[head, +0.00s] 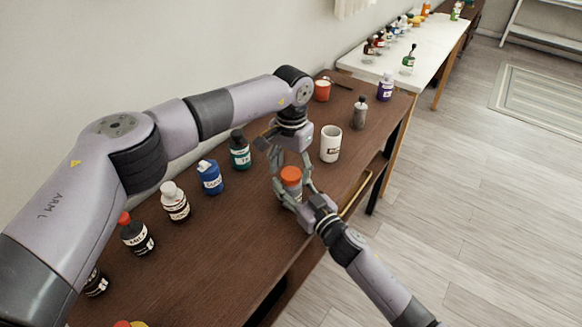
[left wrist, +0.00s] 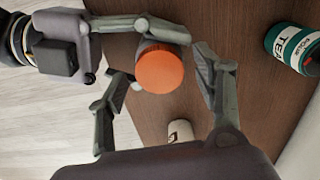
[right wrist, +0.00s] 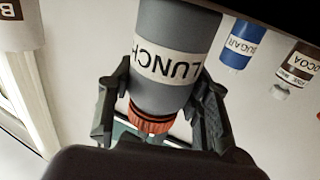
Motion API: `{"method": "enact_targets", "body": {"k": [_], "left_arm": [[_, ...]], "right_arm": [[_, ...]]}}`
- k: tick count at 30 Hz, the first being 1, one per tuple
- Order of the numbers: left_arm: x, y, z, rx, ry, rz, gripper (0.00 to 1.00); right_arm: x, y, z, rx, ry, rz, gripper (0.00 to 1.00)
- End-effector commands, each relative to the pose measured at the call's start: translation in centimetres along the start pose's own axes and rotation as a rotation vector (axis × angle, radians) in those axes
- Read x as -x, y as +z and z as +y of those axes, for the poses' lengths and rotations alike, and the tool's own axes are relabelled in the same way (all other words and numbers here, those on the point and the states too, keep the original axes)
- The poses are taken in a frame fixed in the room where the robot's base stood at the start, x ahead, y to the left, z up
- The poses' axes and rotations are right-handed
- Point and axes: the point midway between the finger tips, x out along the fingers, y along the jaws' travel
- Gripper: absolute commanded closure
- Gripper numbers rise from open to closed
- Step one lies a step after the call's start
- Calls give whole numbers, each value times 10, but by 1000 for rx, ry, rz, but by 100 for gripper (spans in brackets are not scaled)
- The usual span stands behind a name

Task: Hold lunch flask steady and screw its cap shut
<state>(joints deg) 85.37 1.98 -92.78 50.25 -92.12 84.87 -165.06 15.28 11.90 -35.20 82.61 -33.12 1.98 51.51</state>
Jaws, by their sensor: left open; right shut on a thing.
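The lunch flask has a grey body labelled LUNCH (right wrist: 165,65) and an orange cap (head: 291,175). It stands upright on the brown table, and the cap sits on its top. My right gripper (head: 293,190) is shut on the flask's body; its fingers lie along both sides in the right wrist view. My left gripper (head: 289,163) is open just above the cap. In the left wrist view its fingers stand on either side of the orange cap (left wrist: 160,68), with gaps visible. The cap's thread is hidden.
A green tea bottle (head: 240,151), a blue bottle (head: 210,177) and other labelled bottles line the left side.

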Motion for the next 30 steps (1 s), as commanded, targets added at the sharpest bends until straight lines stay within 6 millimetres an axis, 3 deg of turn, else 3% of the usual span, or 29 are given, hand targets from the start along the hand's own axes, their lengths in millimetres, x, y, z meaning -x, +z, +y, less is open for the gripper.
{"method": "enact_targets", "body": {"k": [5,15,25,30], "left_arm": [[6,0,0,0,0,0,39],[44,0,0,-1,0,0,39],[45,0,0,10,1,-1,43],[46,0,0,140,1,-1,43]], "right_arm": [[0,0,0,0,1,-1,100],[0,0,0,0,1,-1,100],[0,0,0,0,1,-1,100],[0,0,0,0,1,-1,100]]}}
